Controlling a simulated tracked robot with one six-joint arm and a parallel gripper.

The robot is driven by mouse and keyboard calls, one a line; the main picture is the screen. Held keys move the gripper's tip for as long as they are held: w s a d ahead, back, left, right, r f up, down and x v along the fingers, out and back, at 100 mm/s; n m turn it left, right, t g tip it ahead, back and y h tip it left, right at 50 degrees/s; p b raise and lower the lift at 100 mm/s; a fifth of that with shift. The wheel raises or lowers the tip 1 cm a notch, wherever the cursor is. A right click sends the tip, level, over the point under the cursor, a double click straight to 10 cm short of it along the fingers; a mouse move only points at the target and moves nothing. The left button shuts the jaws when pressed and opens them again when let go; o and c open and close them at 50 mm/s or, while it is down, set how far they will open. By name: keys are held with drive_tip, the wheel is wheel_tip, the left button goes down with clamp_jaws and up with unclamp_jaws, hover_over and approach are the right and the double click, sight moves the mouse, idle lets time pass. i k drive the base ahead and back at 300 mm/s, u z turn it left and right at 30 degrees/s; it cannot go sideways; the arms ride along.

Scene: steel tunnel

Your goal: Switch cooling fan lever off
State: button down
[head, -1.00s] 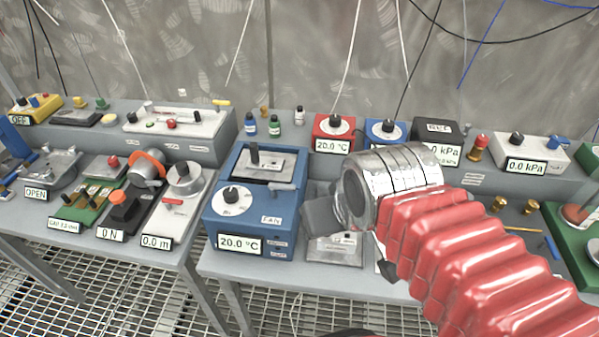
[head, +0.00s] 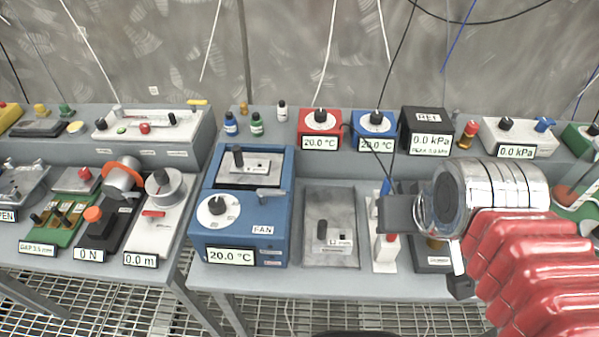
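A blue cooling unit (head: 240,245) stands on the grey bench left of centre, with a white dial and a "20.0 °C" display. A small grey lever (head: 270,195) sits on its right side above the "FAN" label (head: 263,229). Its lie is hard to read at this size. My gripper (head: 428,248) is well to the right of the unit, apart from the lever. Its two dark fingers are spread with nothing seen between them. The gripper hides part of the devices behind it.
A grey tray (head: 345,258) with a dark knob and a white device (head: 384,262) lie between the unit and my gripper. Red (head: 320,125) and blue (head: 374,127) temperature boxes stand on the raised back shelf. Several devices crowd the left bench.

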sight(262, 193)
drive_tip(key=z, duration=0.5)
drive_tip(key=k, duration=0.95)
drive_tip(key=u, duration=1.55)
drive_tip(key=i, duration=1)
drive_tip(key=u, duration=0.05)
